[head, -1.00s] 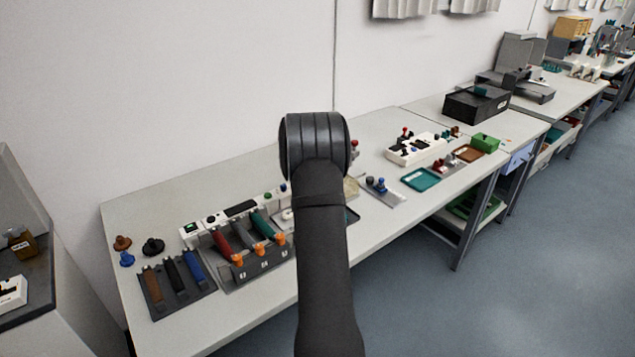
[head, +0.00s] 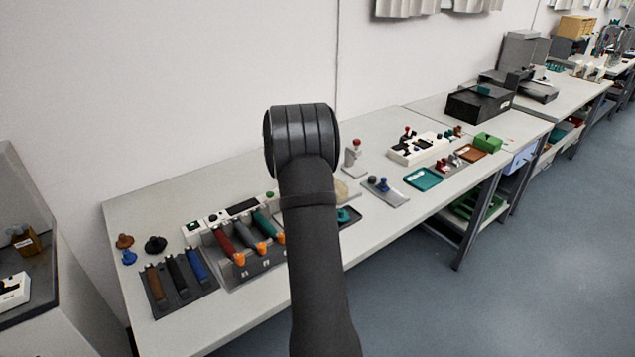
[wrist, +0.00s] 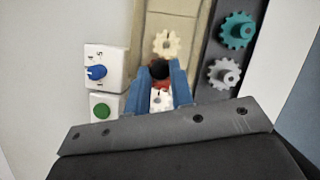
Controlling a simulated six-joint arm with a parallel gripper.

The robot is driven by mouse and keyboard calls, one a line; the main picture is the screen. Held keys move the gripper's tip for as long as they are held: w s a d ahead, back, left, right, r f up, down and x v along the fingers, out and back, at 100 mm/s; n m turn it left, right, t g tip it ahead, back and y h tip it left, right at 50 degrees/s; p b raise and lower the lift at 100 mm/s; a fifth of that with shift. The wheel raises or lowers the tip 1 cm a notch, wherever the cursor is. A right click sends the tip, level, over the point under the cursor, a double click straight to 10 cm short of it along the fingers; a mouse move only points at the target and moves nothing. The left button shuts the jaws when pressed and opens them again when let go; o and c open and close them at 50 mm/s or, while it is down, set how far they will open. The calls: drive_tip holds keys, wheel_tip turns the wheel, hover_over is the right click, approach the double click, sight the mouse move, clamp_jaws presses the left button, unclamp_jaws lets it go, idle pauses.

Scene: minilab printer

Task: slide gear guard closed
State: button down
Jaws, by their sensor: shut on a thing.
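The tan panel (wrist: 176,26), which looks like the gear guard, lies just beyond the fingertips. A cream gear (wrist: 167,43) shows at the panel. A teal gear (wrist: 237,30) and a grey gear (wrist: 224,74) sit on a dark strip to the right, uncovered. In the head view my arm hides the gripper and most of this station; only a beige edge (head: 342,190) shows beside it.
A white box with a blue dial (wrist: 96,72) and a green button (wrist: 101,111) stand left of the fingers. A small white part with red shows between the fingers. In the head view, a rack of coloured handles (head: 262,262) lies left and a red-topped post (head: 354,158) right.

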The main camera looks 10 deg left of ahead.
drive_tip(key=s+a, duration=0.6)
drive_tip(key=c, duration=1.3)
unclamp_jaws()
drive_tip(key=shift+a, duration=0.1)
drive_tip(key=shift+o, duration=0.2)
drive_tip(key=v, duration=1.7)
drive_tip(key=shift+s+r, duration=0.15)
